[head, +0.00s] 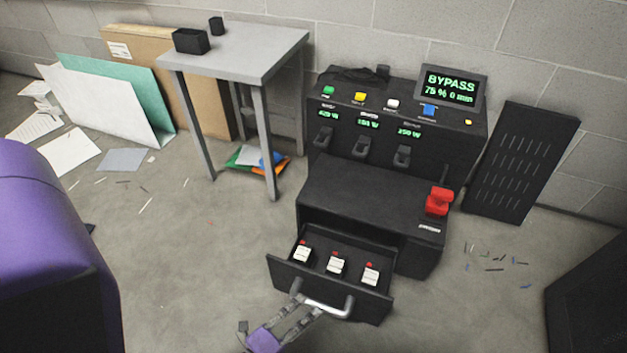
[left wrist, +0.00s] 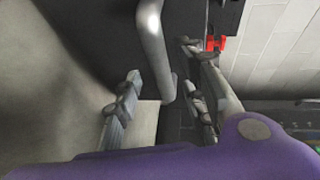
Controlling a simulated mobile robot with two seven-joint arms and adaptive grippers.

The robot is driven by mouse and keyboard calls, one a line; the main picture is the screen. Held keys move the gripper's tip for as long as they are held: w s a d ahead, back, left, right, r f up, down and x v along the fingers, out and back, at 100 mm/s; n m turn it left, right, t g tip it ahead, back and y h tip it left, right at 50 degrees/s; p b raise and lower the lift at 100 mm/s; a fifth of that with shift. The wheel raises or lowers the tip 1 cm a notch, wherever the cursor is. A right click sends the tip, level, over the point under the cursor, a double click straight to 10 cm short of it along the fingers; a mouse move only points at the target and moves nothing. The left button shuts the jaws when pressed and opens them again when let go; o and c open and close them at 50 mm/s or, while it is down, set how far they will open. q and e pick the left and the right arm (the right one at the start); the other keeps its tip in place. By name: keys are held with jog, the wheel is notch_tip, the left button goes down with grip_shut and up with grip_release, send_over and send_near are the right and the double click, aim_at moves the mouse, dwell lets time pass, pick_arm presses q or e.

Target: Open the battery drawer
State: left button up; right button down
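The battery drawer (head: 288,274) stands pulled out from the lower front of the black power unit (head: 345,190). Several white-topped batteries with red marks show inside, such as one battery (head: 335,266). A silver bar handle (head: 328,308) is on the drawer front. My left gripper (head: 306,308) is at the handle in the head view. In the left wrist view its two fingers (left wrist: 160,95) are spread apart, with the handle (left wrist: 152,40) running between them. I see no finger closed on the handle. My right gripper is not in view.
A grey table (head: 250,50) with black boxes stands left of the unit. A black perforated panel (head: 520,160) leans on the wall at right. A red switch (head: 438,202) sits on the unit. Papers and scraps litter the floor.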

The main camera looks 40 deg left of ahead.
pick_arm(q)
jog(key=d+v, duration=0.1)
jog(key=v, duration=0.6)
jog(key=shift+s+a, duration=0.3)
jog(key=shift+a, duration=0.2)
